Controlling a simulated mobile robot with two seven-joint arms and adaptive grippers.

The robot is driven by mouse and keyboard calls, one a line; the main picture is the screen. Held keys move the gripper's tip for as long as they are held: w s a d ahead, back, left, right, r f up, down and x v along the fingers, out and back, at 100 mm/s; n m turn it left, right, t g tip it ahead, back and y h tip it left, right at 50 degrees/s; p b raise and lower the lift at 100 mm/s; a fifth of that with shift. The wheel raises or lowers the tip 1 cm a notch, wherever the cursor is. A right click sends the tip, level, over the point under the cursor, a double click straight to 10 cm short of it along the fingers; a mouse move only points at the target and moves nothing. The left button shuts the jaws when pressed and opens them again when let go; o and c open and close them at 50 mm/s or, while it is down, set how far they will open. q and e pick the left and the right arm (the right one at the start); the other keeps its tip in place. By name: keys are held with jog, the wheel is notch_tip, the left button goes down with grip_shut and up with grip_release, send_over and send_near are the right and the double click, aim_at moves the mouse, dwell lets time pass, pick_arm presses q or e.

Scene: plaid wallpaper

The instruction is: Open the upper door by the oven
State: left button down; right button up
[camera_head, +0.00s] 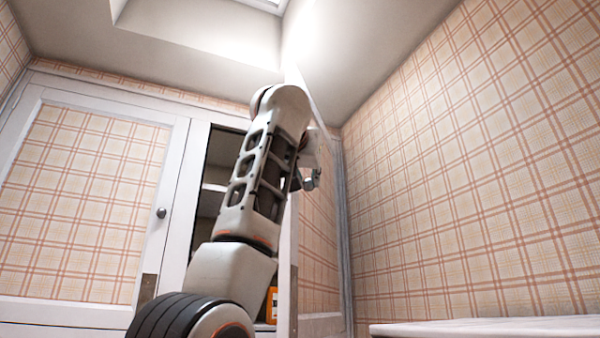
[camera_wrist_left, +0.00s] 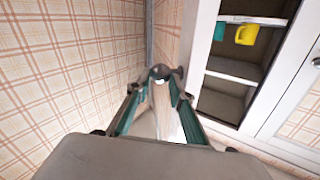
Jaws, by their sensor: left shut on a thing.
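The upper door (camera_head: 318,245), with a plaid panel in a white frame, stands swung open beside the right wall in the head view. The cabinet opening to its left is exposed. My left arm reaches up in front of the opening. My left gripper (camera_head: 311,180) is at the door, partly hidden behind the arm. In the left wrist view my left gripper (camera_wrist_left: 160,75) has its fingers closed on the door's knob. A pale strip of the door (camera_wrist_left: 163,112) shows between the fingers. My right gripper is in neither view. I see no oven.
The cabinet's shelves (camera_wrist_left: 234,68) hold a yellow thing (camera_wrist_left: 246,34) and a teal thing (camera_wrist_left: 219,31). A shut plaid door (camera_head: 85,200) with a round knob (camera_head: 161,213) is at the left. A plaid wall (camera_head: 470,180) and a white surface (camera_head: 480,328) are at the right.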

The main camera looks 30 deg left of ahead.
pick_arm(q)
jog(key=shift+w, duration=0.2)
jog(key=c, duration=1.9)
grip_release()
jog(key=shift+w, duration=0.1)
jog(key=shift+o, duration=0.9)
jog(key=shift+w+f, duration=0.15)
jog(key=shift+w, duration=0.3)
jog(key=shift+w+f, duration=0.2)
jog(key=shift+w, duration=0.05)
jog(key=v, duration=1.2)
jog(key=shift+r, duration=0.2)
jog(key=shift+s, duration=0.15)
